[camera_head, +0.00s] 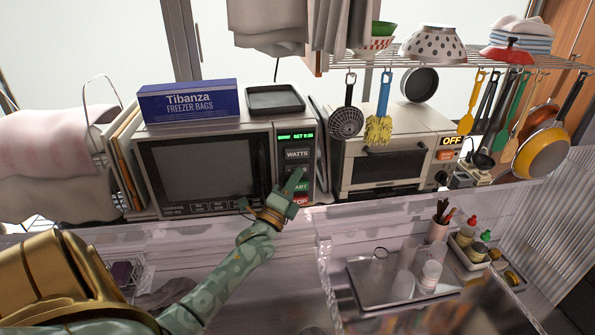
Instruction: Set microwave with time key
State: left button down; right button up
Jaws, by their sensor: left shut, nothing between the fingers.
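The microwave (205,166) stands on the counter at centre left with its door shut. Its control panel is on the right side, with a lit green display (296,136) that seems to read "SET" and some digits too small to read surely. Below it are the WATTS key (297,154), a green START key (303,187) partly covered, and a red STOP key (300,200). My left gripper (296,178) is shut and empty at the panel, over the area between WATTS and START. It hides the key there; I cannot tell if it touches. My right gripper is not in view.
A blue freezer bags box (189,101) and a dark tray (274,99) lie on the microwave. A toaster oven (386,162) stands to its right. Utensils hang from a wire rack (462,62) above. A tray of glasses (366,283) is at lower right.

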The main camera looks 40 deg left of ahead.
pick_arm(q)
jog(key=shift+s+d+p, duration=0.45)
jog(key=shift+s+d, duration=0.2)
jog(key=shift+d, duration=0.1)
jog(key=shift+s+d+p, duration=0.55)
jog(key=shift+s+d, duration=0.25)
jog(key=shift+d, duration=0.2)
jog(key=shift+s+d+p, duration=0.55)
jog(key=shift+s+d, duration=0.25)
jog(key=shift+d, duration=0.15)
dwell(1.1)
